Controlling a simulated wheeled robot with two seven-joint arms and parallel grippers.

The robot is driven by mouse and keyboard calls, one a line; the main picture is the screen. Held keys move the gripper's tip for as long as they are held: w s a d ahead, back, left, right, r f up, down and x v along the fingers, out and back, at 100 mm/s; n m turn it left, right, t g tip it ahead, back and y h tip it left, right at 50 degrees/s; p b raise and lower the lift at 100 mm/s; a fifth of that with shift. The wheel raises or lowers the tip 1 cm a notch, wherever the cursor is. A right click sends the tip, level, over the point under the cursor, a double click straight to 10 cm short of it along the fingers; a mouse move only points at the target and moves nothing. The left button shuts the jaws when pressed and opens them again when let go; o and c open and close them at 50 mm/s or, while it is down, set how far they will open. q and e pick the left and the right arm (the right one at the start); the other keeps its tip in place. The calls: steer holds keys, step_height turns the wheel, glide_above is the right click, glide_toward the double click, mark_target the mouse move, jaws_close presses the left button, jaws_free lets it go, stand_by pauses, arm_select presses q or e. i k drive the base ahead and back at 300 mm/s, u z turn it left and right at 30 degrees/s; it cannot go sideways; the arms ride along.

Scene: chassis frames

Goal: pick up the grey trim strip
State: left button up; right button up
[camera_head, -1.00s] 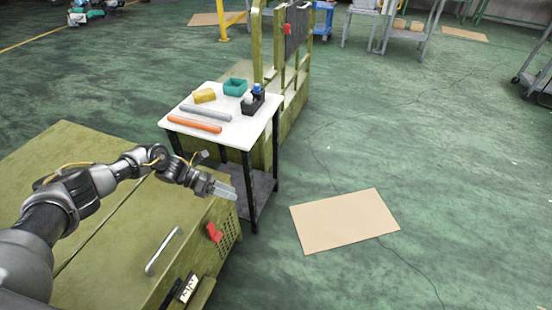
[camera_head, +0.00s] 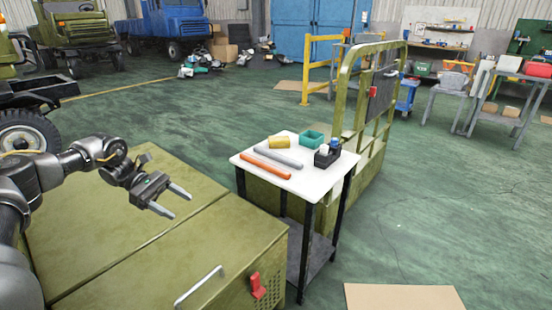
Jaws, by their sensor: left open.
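The grey trim strip (camera_head: 279,158) lies flat on the white top of a small table (camera_head: 310,184). An orange strip (camera_head: 265,165) lies in front of it, apart from it. My left gripper (camera_head: 182,202) is open and empty, above the olive cabinet (camera_head: 150,235), to the left of the table and well apart from the strip. My right gripper is not in view.
A yellow block (camera_head: 279,142), a teal bin (camera_head: 311,138) and a black caddy with bottles (camera_head: 327,155) stand on the table behind the strip. An olive rail frame (camera_head: 380,95) rises behind the table. Cardboard (camera_head: 405,297) lies on open floor at the right.

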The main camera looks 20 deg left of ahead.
mark_target(292, 163)
steer(key=i, duration=1.45)
